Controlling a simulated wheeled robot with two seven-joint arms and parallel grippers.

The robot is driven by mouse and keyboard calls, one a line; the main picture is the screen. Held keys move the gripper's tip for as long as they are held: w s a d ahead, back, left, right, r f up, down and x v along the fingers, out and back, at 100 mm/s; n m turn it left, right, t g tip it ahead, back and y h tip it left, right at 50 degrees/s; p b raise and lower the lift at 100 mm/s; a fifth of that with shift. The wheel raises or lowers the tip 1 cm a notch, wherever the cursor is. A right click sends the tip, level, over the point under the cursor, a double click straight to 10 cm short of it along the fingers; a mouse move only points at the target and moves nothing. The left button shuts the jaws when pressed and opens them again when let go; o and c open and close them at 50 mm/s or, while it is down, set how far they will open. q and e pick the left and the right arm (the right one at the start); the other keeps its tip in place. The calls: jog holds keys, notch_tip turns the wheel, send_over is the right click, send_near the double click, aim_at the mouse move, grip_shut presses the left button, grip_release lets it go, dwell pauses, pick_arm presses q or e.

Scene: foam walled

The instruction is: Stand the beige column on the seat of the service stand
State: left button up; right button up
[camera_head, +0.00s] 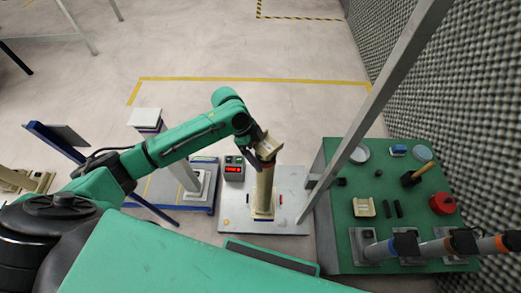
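The beige column (264,190) stands roughly upright on a pale plate (290,182), its foot resting on or just above the plate; I cannot tell which. My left gripper (258,150) is at the column's upper end, its dark finger beside the beige top. The view does not show clearly whether it is closed on the column. A box with a red display (233,168) sits at the plate's back left. I cannot tell for certain which part is the service stand's seat. My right gripper is not in view.
A green bench (340,240) at right holds a red round object (443,203), a yellow-handled tool (415,176) and several small parts. A slanted grey post (372,100) rises between plate and bench. A blue-edged platform (208,167) and white-topped block (146,118) stand left.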

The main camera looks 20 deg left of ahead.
pick_arm(q)
jog(key=shift+o, duration=0.2)
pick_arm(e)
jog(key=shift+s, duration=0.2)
pick_arm(q)
jog(key=p+v, duration=0.2)
jog(key=v, duration=1)
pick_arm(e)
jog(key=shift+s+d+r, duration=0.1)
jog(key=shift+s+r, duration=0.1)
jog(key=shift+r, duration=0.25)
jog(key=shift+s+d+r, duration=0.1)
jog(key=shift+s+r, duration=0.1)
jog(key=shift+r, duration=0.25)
